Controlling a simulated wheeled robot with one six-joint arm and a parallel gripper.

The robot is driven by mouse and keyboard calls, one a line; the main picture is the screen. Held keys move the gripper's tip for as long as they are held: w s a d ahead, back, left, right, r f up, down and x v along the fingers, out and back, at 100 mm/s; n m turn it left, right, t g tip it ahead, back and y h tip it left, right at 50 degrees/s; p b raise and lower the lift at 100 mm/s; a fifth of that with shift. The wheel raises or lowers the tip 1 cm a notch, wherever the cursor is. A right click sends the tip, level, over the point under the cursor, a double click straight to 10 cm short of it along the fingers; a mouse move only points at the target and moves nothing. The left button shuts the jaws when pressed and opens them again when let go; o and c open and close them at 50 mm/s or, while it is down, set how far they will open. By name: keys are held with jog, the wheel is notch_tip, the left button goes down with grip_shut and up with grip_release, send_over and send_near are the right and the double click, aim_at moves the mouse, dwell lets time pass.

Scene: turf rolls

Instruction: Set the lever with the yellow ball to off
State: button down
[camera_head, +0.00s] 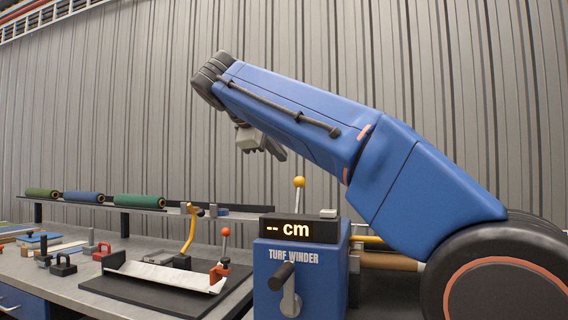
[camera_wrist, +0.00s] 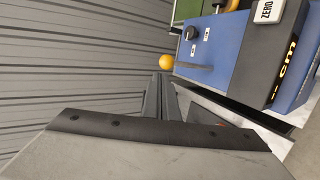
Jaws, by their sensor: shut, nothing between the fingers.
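The lever with the yellow ball (camera_head: 299,182) stands roughly upright behind the display of the blue TURF WINDER box (camera_head: 272,262). My gripper (camera_head: 280,154) is up in the air, above and left of the ball in the head view. In the wrist view the shut, empty fingers (camera_wrist: 160,82) point toward the ball, just below it in the picture. I see no clear contact.
A display (camera_head: 298,229) reads "-- cm". A red-ball lever (camera_head: 225,232) and a curved yellow handle (camera_head: 190,228) stand left of the box. Turf rolls (camera_head: 139,201) lie on a rear shelf. A ZERO button (camera_wrist: 266,11) shows in the wrist view. The air around my gripper looks clear.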

jog(key=v, duration=0.4)
jog(key=shift+s+a+r, duration=0.1)
jog(key=shift+r, duration=0.2)
dwell(0.3)
